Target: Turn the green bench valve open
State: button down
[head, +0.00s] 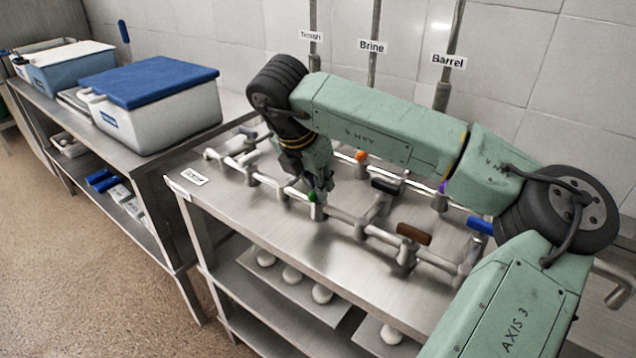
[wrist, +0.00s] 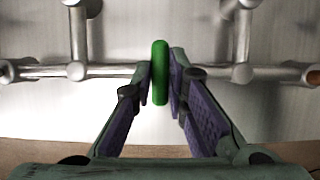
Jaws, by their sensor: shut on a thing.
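The green valve handle (wrist: 160,72) stands between the two finger pads of my gripper (wrist: 160,85) in the wrist view. The handle runs lengthwise away from my wrist, across the steel pipe. My gripper is shut on it. In the head view my gripper (head: 318,188) points down at the front pipe run, and only a small part of the green handle (head: 312,197) shows beside the fingers. The front pipe (wrist: 115,73) runs left and right behind the handle.
Other handles stand close by on the steel bench (head: 290,237): black (head: 386,186), brown (head: 413,234), orange (head: 361,156) and blue (head: 480,225). Side pipes branch off behind. A white box with a blue lid (head: 150,105) sits on the left counter.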

jog(key=shift+f+n+b, duration=0.15)
jog(key=shift+n+b, duration=0.15)
jog(key=shift+b, duration=0.2)
jog(key=shift+d+f+n+y+b, duration=0.1)
jog(key=shift+n+y+b, duration=0.4)
jog(key=shift+b, duration=0.45)
jog(key=shift+n+t+b, duration=0.3)
jog(key=shift+n+b, duration=0.6)
jog(key=shift+b, duration=0.2)
jog(key=n+y+b, duration=0.1)
jog(key=n, duration=0.1)
jog(key=n+y+b, duration=0.1)
jog(key=n+b, duration=0.1)
jog(key=n, duration=0.1)
jog(key=shift+d+r+y, duration=0.2)
jog(key=shift+y, duration=0.1)
jog(key=n, duration=0.2)
jog(key=n+y, duration=0.1)
jog(key=n, duration=0.1)
jog(key=shift+r+n+y+b, duration=0.1)
jog(key=shift+n+y+b, duration=0.2)
jog(key=shift+n, duration=0.1)
jog(key=shift+w+d+n+g+y+p, duration=0.1)
jog(key=shift+n+g+y+p, duration=0.25)
jog(key=shift+n, duration=0.8)
jog(key=shift+n+g+y+p, duration=0.25)
jog(key=shift+n+g, duration=0.2)
jog(key=shift+n, duration=0.7)
jog(key=c, duration=1.6)
grip_release()
